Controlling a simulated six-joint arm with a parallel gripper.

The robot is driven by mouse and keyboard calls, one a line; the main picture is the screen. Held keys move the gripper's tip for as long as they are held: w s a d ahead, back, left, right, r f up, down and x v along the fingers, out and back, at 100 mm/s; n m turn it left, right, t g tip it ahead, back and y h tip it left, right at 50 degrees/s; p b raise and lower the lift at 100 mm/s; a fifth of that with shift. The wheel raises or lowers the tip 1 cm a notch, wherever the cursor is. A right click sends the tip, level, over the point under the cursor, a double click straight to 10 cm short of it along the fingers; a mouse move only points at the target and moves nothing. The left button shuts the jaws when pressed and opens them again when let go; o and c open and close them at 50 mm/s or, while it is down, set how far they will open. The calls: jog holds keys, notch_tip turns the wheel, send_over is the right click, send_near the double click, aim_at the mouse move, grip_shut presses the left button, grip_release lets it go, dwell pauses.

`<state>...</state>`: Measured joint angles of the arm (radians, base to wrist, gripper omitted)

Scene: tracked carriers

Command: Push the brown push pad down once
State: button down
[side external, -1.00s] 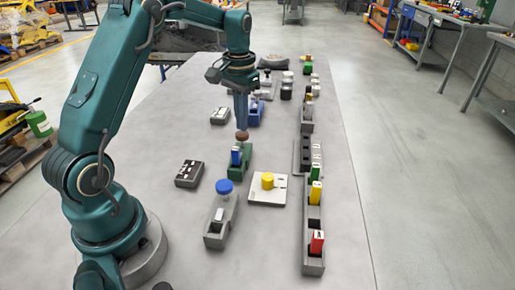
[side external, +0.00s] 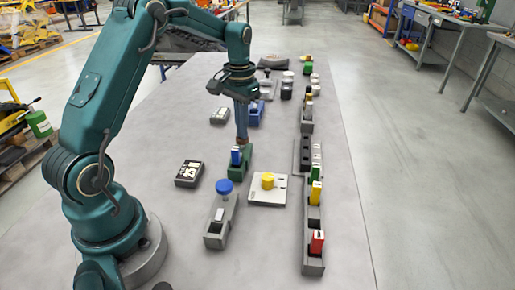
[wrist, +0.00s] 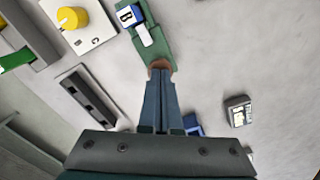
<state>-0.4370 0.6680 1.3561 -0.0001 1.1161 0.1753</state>
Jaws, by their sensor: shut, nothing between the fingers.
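The brown push pad (side external: 242,141) sits at the far end of the green carrier (side external: 240,165), mostly hidden under my fingers in the side view. In the wrist view the pad (wrist: 160,64) shows just past my fingertips. My gripper (side external: 241,134) is shut and empty, pointing straight down with its fingertips on the pad, apparently touching it. The pad looks low, close to the green body. A blue block (side external: 236,156) stands in the green carrier, marked with a letter in the wrist view (wrist: 128,16).
A grey carrier with a blue pad (side external: 224,187) and a plate with a yellow knob (side external: 267,180) are nearer the camera. A long grey rail (side external: 313,245) with coloured blocks runs along the right. A dark box (side external: 189,173) lies left. A blue carrier (side external: 256,113) stands behind.

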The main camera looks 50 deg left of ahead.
jog(key=shift+r, duration=2.35)
jog(key=shift+d+r, duration=0.15)
jog(key=shift+d, duration=0.05)
jog(key=s+d+r+m+t, duration=0.2)
jog(key=s+d+r+t, duration=0.3)
jog(key=d+r, duration=0.5)
jog(key=s+d+f, duration=0.2)
jog(key=s, duration=0.4)
jog(key=s+d+f+m, duration=0.1)
jog(key=s+d+f, duration=0.1)
jog(key=s, duration=0.4)
jog(key=shift+d+f+t, duration=0.25)
jog(key=shift+f+t, duration=0.05)
jog(key=shift+f, duration=0.4)
